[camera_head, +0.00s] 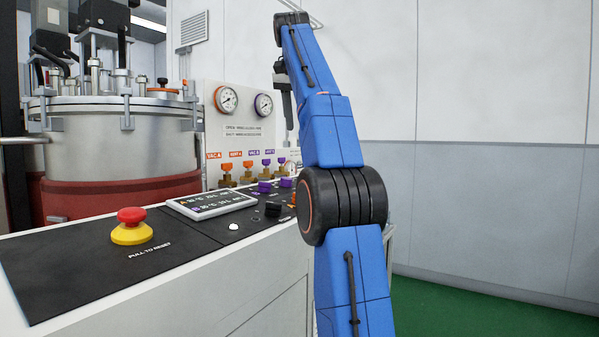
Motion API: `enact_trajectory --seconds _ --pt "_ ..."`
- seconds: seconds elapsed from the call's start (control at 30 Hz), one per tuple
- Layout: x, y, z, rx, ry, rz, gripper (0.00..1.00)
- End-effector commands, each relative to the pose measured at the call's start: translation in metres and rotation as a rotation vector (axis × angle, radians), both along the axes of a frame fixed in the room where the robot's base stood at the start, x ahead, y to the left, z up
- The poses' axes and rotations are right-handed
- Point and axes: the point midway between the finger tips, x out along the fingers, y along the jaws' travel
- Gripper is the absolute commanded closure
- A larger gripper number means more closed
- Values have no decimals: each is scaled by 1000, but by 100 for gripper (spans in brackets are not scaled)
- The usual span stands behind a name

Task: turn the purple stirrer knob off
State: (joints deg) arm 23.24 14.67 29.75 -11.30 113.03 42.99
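Two small purple knobs sit on the black top of the control console, a nearer one (265,187) and one farther right (286,183). I cannot tell which of them is the stirrer knob, and their settings are too small to read. My blue arm rises in front of the panel's right part and hides some of it. My gripper (289,118) hangs from the arm's far end, above and behind the knobs, beside the upright gauge panel. It is small, dark and partly covered by the arm, so its fingers do not show clearly. I see nothing held in it.
The console (90,268) carries a red emergency button (131,218) on a yellow base, a display (211,203), a white button (233,227) and a black knob (273,209). Orange and purple valves (248,171) stand behind. A steel vessel (115,140) stands left. Green floor lies right.

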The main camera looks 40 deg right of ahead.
Motion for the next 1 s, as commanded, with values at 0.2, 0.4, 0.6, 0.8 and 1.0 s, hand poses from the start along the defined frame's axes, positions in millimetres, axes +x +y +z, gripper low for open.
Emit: enact_trajectory --seconds 0.2,0.4,0.6,0.8,1.0 --pt "4 -5 -18 1 2 0 54" --pt "11 -13 -40 2 3 1 54" --pt "19 -22 -67 2 3 2 54" --pt "27 -33 -98 1 3 0 54" --pt "36 -43 -128 1 3 0 54"
